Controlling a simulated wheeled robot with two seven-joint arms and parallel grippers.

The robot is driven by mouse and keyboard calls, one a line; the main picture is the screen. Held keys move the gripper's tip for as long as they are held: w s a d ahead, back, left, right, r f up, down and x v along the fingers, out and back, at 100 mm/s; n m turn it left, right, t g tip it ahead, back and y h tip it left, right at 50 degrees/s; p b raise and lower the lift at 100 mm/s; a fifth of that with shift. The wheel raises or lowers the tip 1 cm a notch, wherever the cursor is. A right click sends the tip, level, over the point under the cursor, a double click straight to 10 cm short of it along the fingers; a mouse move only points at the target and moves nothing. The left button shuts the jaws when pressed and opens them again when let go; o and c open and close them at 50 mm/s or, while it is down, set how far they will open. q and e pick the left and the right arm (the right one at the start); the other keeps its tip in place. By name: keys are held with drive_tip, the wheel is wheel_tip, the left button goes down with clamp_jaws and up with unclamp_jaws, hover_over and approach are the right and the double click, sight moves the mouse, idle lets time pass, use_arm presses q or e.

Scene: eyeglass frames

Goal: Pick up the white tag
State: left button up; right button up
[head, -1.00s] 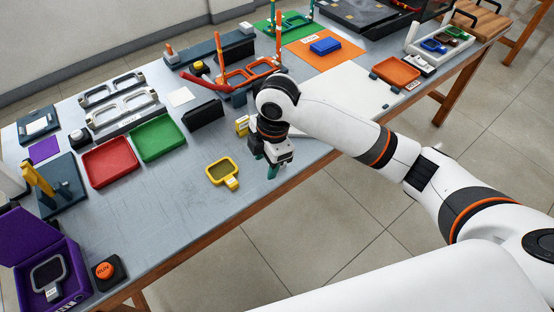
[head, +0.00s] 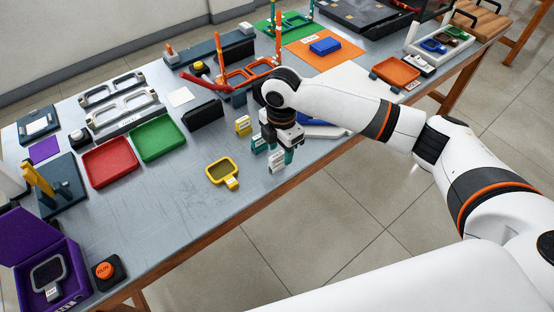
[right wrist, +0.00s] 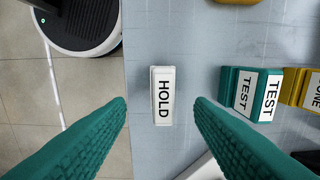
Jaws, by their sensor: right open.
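The white tag (right wrist: 162,95), marked HOLD, lies near the table's edge in the right wrist view. It also shows below my right gripper in the head view (head: 277,162). My right gripper (right wrist: 160,102) is open, with its teal fingers to either side of the tag in the picture and nothing between them. In the head view the right gripper (head: 280,150) points down over the tag. My left gripper is not in view.
A yellow tag (head: 243,125) stands behind the teal ones. A yellow frame (head: 222,172) lies left of the gripper. A black block (head: 203,115), a green tray (head: 157,142) and a red tray (head: 110,161) are farther left.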

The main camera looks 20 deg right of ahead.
sight(281, 152)
wheel_tip(281, 152, down, 4)
drive_tip(key=shift+w+d+f, duration=0.1)
drive_tip(key=c, duration=1)
drive_tip(key=shift+c, duration=0.2)
drive_tip(key=shift+r, duration=0.2)
wheel_tip(281, 152, up, 10)
drive_tip(key=shift+f, duration=0.1)
